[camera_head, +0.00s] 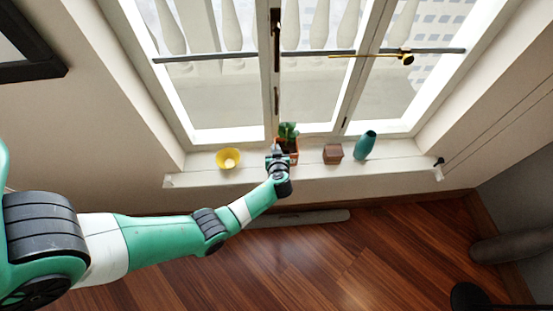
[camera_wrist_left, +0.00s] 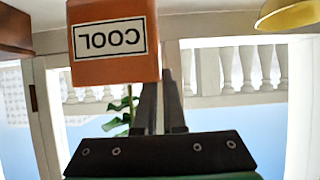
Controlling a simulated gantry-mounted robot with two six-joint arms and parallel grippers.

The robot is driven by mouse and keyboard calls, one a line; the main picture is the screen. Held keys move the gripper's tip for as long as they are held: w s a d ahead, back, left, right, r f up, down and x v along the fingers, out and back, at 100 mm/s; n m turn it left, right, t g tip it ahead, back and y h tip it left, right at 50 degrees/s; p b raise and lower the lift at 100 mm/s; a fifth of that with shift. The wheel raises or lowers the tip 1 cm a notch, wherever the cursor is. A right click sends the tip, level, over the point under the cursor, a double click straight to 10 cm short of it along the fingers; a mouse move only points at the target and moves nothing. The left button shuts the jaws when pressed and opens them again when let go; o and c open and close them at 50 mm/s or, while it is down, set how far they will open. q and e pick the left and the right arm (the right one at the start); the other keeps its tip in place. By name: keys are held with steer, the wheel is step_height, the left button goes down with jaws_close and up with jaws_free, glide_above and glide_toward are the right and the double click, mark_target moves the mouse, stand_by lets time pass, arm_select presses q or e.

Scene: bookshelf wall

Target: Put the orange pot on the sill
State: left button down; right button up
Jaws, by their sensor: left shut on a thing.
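The orange pot (camera_head: 293,146) with a green plant (camera_head: 288,130) is at the middle of the white window sill (camera_head: 210,178) in the head view, partly hidden by my left gripper (camera_head: 278,155). In the left wrist view the orange pot (camera_wrist_left: 115,65) appears upside down, with a white label reading COOL and leaves (camera_wrist_left: 122,112) below it. My left gripper (camera_wrist_left: 160,84) is shut on the pot's side edge. I cannot tell whether the pot's base touches the sill. My right gripper is not in view.
A yellow bowl (camera_head: 228,158) stands on the sill left of the pot. A brown box (camera_head: 333,153) and a teal vase (camera_head: 365,145) stand to the right. Window panes rise behind. Sill is bare between bowl and pot, and right of the vase.

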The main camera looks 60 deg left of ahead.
arm_select(q)
steer(key=f+b, duration=0.2)
steer(key=shift+w+a+f, duration=0.1)
steer(key=shift+w+f, duration=0.2)
steer(key=shift+f, duration=0.1)
steer(key=shift+f+b, duration=0.3)
steer(key=shift+f, duration=0.05)
steer(key=shift+s, duration=0.1)
steer(key=shift+f, duration=0.1)
steer(key=c, duration=1)
jaws_free()
